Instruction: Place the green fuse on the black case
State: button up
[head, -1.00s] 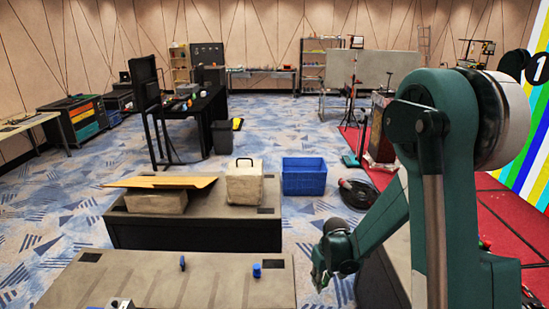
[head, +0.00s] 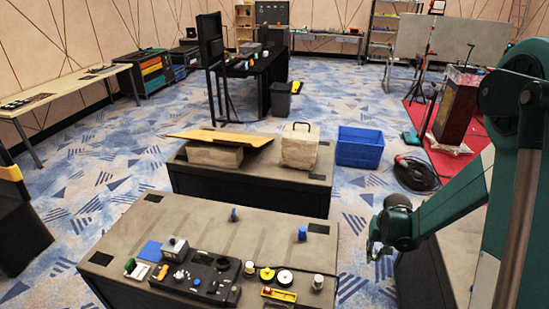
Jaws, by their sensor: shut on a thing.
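My gripper (head: 374,254) is at the right in the head view, at the end of my green arm, out past the right edge of the front table. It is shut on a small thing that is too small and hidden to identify. A low black case (head: 222,263) with knobs and small parts on it lies on the front table, to the left of my gripper and apart from it. A small green piece (head: 130,266) lies at the table's left; I cannot tell whether it is the green fuse.
The front table (head: 265,225) also holds a blue block (head: 150,251), a grey box (head: 174,248), a yellow tray (head: 279,294) and round knobs. Two small blue pieces stand farther back. A second table behind carries a pale case (head: 299,147). A blue crate (head: 359,148) stands on the floor.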

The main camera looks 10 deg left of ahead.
jog(key=shift+a, duration=0.1)
jog(key=shift+s+a+b, duration=0.2)
jog(key=shift+a+b, duration=0.15)
jog(key=shift+a, duration=0.25)
jog(key=s+a+n+b, duration=0.2)
jog(key=s+a+b, duration=0.3)
jog(key=s+a, duration=0.3)
jog(key=s+a+n+b, duration=0.2)
jog(key=s+a+b, duration=0.4)
jog(key=a, duration=0.8)
jog(key=shift+s+a+f+n, duration=0.3)
jog(key=shift+s+a, duration=0.1)
jog(key=shift+s, duration=0.75)
jog(key=shift+f, duration=0.1)
jog(key=shift+f+b, duration=1)
jog(key=shift+f, duration=2.05)
jog(key=shift+f+b, duration=0.55)
jog(key=shift+f, duration=1.35)
jog(key=shift+f, duration=0.15)
